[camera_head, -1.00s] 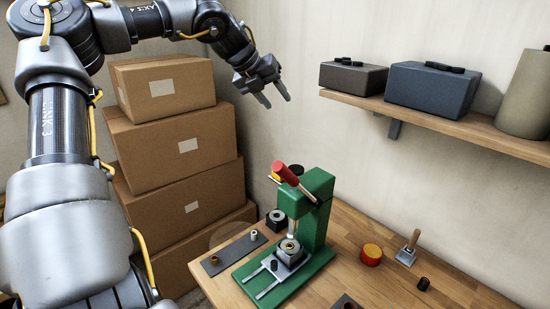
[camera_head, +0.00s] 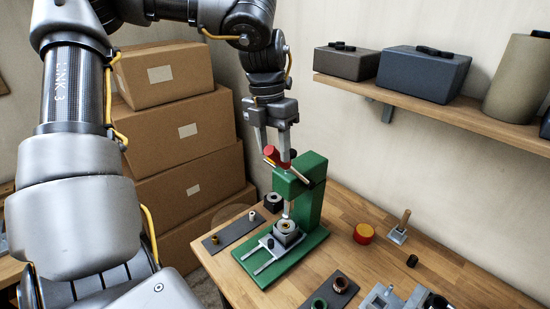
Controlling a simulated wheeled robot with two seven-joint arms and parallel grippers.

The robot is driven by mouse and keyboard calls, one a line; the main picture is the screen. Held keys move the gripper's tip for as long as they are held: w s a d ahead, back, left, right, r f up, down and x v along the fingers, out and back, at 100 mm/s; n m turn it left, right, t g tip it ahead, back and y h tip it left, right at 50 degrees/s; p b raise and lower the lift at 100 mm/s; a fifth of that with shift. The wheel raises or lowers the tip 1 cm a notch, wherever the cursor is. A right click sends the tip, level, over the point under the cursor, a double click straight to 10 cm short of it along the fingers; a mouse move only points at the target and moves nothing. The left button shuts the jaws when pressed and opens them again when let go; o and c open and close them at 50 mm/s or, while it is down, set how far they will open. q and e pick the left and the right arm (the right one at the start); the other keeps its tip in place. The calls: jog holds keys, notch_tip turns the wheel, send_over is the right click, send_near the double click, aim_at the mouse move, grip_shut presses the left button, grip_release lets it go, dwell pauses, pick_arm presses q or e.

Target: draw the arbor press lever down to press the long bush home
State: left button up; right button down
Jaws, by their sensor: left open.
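The green arbor press (camera_head: 309,205) stands on the wooden bench. Its lever has a red handle (camera_head: 279,157) at the top and a metal rod slanting down to the right. My left gripper (camera_head: 274,152) is open, pointing down, with its fingers on either side of the red handle; I cannot tell whether they touch it. A dark block (camera_head: 288,238) with a light ring-shaped bush (camera_head: 287,226) in its top sits on the press base, below the ram. How deep the bush sits is too small to tell. My right gripper is not in view.
A dark plate (camera_head: 232,234) with small bushes lies left of the press. A red-yellow tin (camera_head: 363,233), a wooden-handled tool (camera_head: 400,227) and a grey metal item (camera_head: 383,298) are to the right. A shelf (camera_head: 430,112) with boxes is on the wall; cartons (camera_head: 190,140) stand left.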

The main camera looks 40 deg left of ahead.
aim_at(275, 162)
pick_arm(q)
jog(key=f, duration=0.1)
jog(key=f+p, duration=0.1)
jog(key=f, duration=0.1)
jog(key=shift+d+f, duration=0.1)
jog(key=shift+d, duration=0.3)
jog(key=shift+a+f, duration=0.55)
jog(key=shift+f, duration=0.05)
jog(key=shift+d+r, duration=0.1)
jog(key=shift+d, duration=0.3)
jog(key=shift+c, duration=0.4)
jog(key=shift+d+r, duration=0.1)
jog(key=shift+c, duration=1.2)
jog(key=shift+a, duration=0.2)
jog(key=c, duration=0.5)
grip_shut()
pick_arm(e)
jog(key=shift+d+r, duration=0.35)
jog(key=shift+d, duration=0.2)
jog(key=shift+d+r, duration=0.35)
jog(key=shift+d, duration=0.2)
